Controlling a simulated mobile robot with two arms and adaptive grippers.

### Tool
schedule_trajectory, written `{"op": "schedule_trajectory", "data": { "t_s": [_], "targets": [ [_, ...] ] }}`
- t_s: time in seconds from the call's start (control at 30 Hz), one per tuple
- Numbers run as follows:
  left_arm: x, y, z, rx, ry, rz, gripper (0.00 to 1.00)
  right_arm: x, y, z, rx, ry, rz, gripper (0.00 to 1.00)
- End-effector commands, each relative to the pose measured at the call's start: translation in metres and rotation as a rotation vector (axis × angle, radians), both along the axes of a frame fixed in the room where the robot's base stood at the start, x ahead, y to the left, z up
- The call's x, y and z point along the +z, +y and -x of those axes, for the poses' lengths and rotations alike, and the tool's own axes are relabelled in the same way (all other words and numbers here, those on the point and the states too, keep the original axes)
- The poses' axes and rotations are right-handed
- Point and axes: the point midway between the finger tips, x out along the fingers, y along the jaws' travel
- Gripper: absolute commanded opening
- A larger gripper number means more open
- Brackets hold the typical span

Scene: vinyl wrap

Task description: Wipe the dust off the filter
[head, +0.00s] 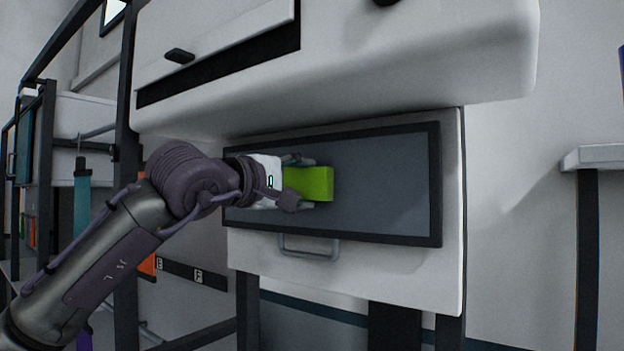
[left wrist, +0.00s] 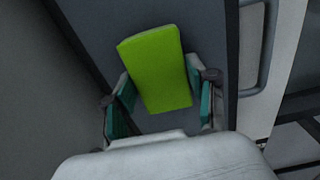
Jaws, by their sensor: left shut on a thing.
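The filter (head: 390,185) is a dark grey rectangular panel in a black frame, set in the front of a white machine. My left gripper (head: 298,186) is in front of the left half of the filter. It is shut on a bright green block-shaped wiper (head: 318,184), whose free end points right across the panel. In the left wrist view the green wiper (left wrist: 158,70) sits between the two teal-padded fingers (left wrist: 163,100), with the grey filter surface (left wrist: 208,45) behind it. I cannot tell whether the wiper touches the panel. I see no clear dust. My right gripper is not in view.
A grey handle (head: 308,252) sticks out below the filter. The white machine body (head: 400,60) overhangs above it. Shelving with dark posts (head: 126,170) stands at the left. A white ledge (head: 596,157) stands at the right edge.

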Motion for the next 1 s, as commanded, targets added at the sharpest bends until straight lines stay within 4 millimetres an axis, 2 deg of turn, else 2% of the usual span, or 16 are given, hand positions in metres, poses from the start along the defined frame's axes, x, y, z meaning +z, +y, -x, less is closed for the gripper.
{"op": "schedule_trajectory", "data": {
  "t_s": [0.27, 0.53, 0.77, 1.0],
  "targets": [
    [0.001, 0.010, -0.007, 0.002, 0.002, 0.001, 0.29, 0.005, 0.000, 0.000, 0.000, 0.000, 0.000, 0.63],
    [0.001, 0.028, -0.019, 0.002, 0.003, 0.001, 0.29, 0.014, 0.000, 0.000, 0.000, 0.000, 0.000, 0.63],
    [0.001, 0.034, -0.023, 0.001, 0.001, 0.000, 0.29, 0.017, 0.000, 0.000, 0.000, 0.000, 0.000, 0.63],
    [0.002, 0.051, -0.034, 0.003, 0.003, 0.001, 0.29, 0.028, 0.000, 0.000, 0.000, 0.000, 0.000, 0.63]
  ]
}}
